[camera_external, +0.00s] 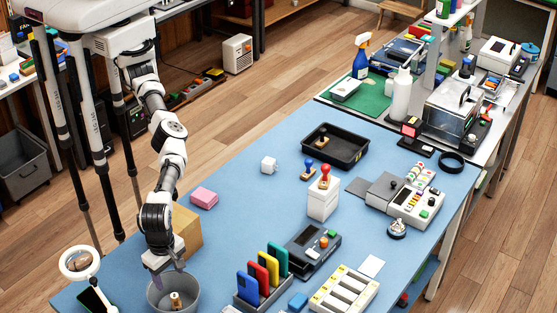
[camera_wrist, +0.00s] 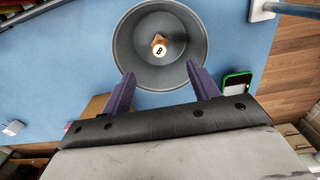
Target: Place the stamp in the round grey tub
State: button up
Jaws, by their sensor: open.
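The round grey tub (camera_external: 153,297) stands at the table's front left corner. It also shows in the wrist view (camera_wrist: 125,45). A small wooden stamp (camera_external: 175,299) with a white top marked 8 is inside the tub, near the middle of its floor; the wrist view shows it from above (camera_wrist: 159,47). My gripper (camera_wrist: 161,75) is open and empty, its purple fingers apart at the tub's near rim in the wrist view. The stamp lies beyond the fingertips there, apart from them. In the external view my gripper is just above the tub.
A ring-topped stand (camera_external: 80,264) and a phone (camera_wrist: 235,82) are beside the tub. A cardboard box (camera_external: 186,233) stands behind it. A rack of coloured phones (camera_external: 262,277) is to its right. Other stamps, a black tray (camera_external: 335,147) and devices are farther back.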

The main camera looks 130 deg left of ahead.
jog(key=shift+r, duration=0.5)
